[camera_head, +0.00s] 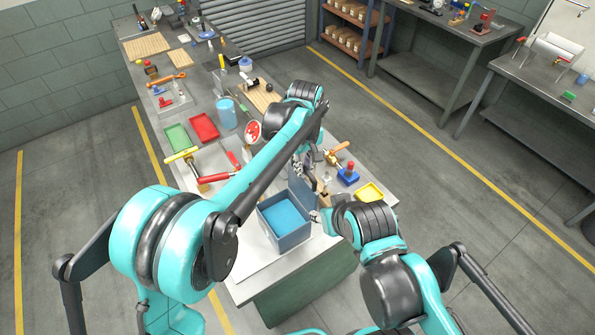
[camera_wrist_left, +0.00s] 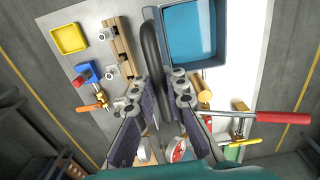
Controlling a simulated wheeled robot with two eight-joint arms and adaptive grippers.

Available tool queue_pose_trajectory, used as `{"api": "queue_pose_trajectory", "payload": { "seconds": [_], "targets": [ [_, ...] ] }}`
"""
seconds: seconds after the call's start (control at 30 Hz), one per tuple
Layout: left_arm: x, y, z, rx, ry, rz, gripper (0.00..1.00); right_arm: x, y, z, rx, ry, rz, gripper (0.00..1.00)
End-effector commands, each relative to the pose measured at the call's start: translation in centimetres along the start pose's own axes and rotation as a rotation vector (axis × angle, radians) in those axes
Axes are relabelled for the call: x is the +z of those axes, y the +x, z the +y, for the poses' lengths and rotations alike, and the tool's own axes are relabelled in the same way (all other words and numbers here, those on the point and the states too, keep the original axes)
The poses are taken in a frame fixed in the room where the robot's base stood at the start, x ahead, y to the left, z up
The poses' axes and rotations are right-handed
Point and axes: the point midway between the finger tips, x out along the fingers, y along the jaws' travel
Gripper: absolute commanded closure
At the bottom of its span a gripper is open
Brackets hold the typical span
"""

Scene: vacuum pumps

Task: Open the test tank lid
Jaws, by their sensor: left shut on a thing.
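The test tank (camera_head: 293,239) is a grey-blue box near the front end of the bench, with blue showing inside its open top. It also shows at the top of the left wrist view (camera_wrist_left: 222,60).
A yellow tray (camera_head: 370,192), a blue part with a red knob (camera_head: 348,175) and a brass valve (camera_head: 333,156) lie right of the tank. A red-handled tool (camera_head: 214,178) lies to the left. Red (camera_head: 204,127) and green (camera_head: 177,138) trays lie behind.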

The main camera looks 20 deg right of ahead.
Motion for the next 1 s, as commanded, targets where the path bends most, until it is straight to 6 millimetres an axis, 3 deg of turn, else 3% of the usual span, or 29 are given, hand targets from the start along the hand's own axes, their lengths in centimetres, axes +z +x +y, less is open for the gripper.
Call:
{"api": "queue_pose_trajectory", "payload": {
  "seconds": [0.53,0.63,1.0],
  "targets": [
    [-0.06,-0.17,0.50,0.003,-0.001,0.000,1.00,-0.04,-0.06,0.00,0.000,0.000,0.000,0.60],
    [-0.06,-0.18,0.49,0.003,-0.001,0.000,0.69,-0.04,-0.06,0.00,0.000,0.000,0.000,0.60],
    [-0.03,-0.46,0.46,0.002,0.000,0.000,0.67,-0.03,-0.04,0.00,0.000,0.000,0.000,0.60]
  ]
}}
